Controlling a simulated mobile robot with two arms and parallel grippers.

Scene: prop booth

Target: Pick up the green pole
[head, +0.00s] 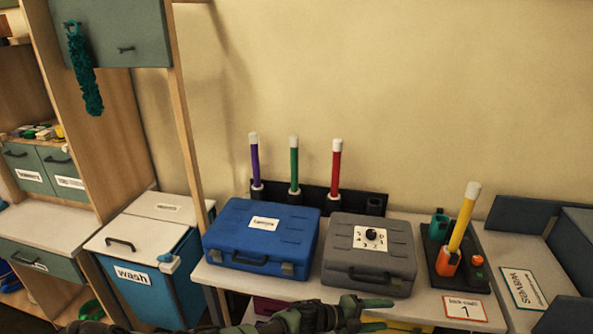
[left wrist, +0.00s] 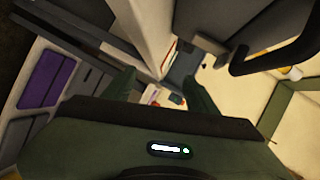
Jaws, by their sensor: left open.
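The green pole (head: 294,167) has a white cap and stands upright in a black rack (head: 320,196) against the back wall. A purple pole (head: 255,162) stands to its left and a red pole (head: 336,167) to its right in the same rack. My left gripper (head: 376,313) is low at the table's front edge, in front of the grey case, well short of the green pole. Its two green fingers are apart and empty, and they also show in the left wrist view (left wrist: 160,92). I cannot make out the green pole there. My right gripper is not in view.
A blue case (head: 262,232) and a grey case (head: 369,250) lie in front of the rack. A yellow pole (head: 462,222) stands in an orange holder on a dark base at the right. The wash bin (head: 150,285) stands left of the table.

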